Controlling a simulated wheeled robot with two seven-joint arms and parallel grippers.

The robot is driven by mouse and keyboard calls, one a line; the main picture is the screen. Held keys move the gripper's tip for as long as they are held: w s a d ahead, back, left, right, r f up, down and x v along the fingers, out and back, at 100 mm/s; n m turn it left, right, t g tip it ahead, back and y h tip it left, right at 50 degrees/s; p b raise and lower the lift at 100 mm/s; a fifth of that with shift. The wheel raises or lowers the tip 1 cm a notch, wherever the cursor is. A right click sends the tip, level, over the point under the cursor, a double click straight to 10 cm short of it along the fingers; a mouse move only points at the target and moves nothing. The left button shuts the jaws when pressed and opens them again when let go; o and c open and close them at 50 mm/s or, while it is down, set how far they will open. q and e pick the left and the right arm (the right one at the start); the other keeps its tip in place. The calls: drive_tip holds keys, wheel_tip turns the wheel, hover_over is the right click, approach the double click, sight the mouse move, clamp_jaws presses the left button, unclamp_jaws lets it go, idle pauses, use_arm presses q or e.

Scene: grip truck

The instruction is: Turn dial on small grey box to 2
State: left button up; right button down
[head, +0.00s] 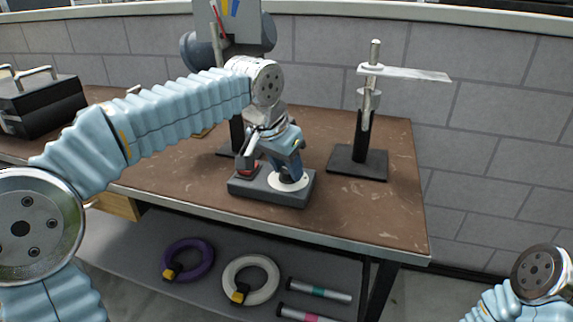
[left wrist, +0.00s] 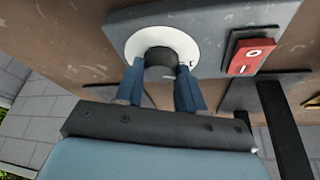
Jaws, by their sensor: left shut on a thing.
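The small grey box (head: 255,190) lies on the brown workbench, and it fills the top of the left wrist view (left wrist: 215,20). A round white dial plate (left wrist: 163,35) is on its face, with a dark dial knob (left wrist: 160,62) at the centre. My left gripper (head: 288,172) is above the plate, and in the left wrist view its two blue fingers (left wrist: 160,82) are closed on either side of the knob. A red switch (left wrist: 244,56) sits beside the dial. I cannot read the dial's numbers. My right gripper is out of view; only part of that arm shows at the lower right.
A metal stand (head: 358,160) is on the workbench (head: 385,205) to the right of the box. A black case (head: 40,105) stands at the far left. A purple ring (head: 188,245), a white ring (head: 232,275) and tubes lie on the shelf below.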

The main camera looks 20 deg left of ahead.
use_arm(q)
drive_tip(key=shift+m, duration=0.4)
drive_tip(key=m, duration=0.2)
drive_tip(key=m+g+h, duration=0.1)
drive_tip(key=shift+w+a+m+h, duration=0.1)
drive_tip(key=shift+m+h, duration=0.2)
drive_tip(key=shift+m, duration=0.1)
drive_tip(key=shift+m+g+h, duration=0.4)
drive_tip(key=shift+m+g, duration=0.3)
drive_tip(key=shift+m, duration=1.4)
drive_tip(key=o, duration=1)
drive_tip(key=shift+o, duration=0.2)
